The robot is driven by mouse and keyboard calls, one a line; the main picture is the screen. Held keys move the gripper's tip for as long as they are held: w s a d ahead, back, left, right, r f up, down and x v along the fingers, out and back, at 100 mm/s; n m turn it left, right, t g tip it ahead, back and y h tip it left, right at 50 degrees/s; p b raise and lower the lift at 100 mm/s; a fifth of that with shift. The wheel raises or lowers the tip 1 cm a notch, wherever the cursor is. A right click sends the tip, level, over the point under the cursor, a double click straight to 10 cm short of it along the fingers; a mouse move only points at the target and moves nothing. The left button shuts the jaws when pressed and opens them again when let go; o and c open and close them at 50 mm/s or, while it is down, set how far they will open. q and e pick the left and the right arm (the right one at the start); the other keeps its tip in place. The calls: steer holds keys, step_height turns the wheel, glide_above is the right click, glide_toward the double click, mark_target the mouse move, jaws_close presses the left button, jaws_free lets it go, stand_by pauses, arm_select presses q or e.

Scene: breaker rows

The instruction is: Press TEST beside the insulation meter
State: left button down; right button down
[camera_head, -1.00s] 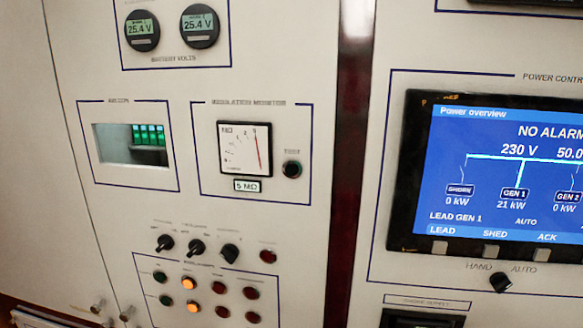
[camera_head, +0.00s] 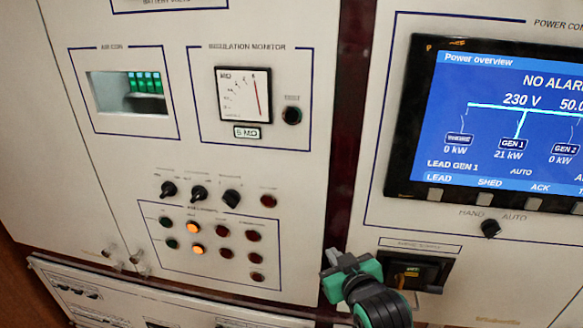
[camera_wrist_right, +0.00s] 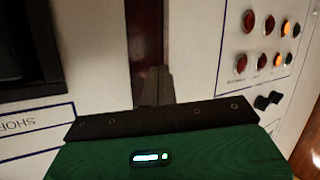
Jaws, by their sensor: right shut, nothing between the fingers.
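The insulation meter (camera_head: 244,95) is a white square dial with a red needle, inside the outlined INSULATION MONITOR box, with a 5 MΩ label below it. The dark round TEST button (camera_head: 292,115) is to the right of the dial. My right gripper (camera_head: 338,260) is low in the head view, below and to the right of the button and clearly apart from it. In the right wrist view its shut fingers (camera_wrist_right: 156,86) are empty and in front of the dark red strip between panels. My left gripper is not in view.
The power display (camera_head: 510,130) is at the right, with a HAND/AUTO knob (camera_head: 491,228) below it. Several lamps (camera_head: 194,229) and dark knobs (camera_head: 199,193) are below the meter. A dark switch (camera_head: 414,272) sits just right of my gripper.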

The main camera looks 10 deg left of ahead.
steer(key=s+a+r+n+t+y, duration=0.1)
steer(key=a+r+y, duration=0.1)
steer(key=r, duration=0.6)
steer(key=s+a+r+n+t+y, duration=0.1)
steer(key=a+r+n, duration=0.15)
steer(key=r, duration=0.45)
steer(key=n+y, duration=0.4)
steer(key=y, duration=0.1)
glide_toward(292, 116)
steer(key=s+a+r, duration=0.2)
steer(key=s+a, duration=0.4)
steer(key=shift+s+d+m+t, duration=0.15)
steer(key=shift+m+t, duration=0.1)
steer(key=shift+t, duration=0.05)
steer(key=shift+f, duration=0.1)
steer(key=shift+w, duration=4.45)
steer(key=shift+w, duration=0.15)
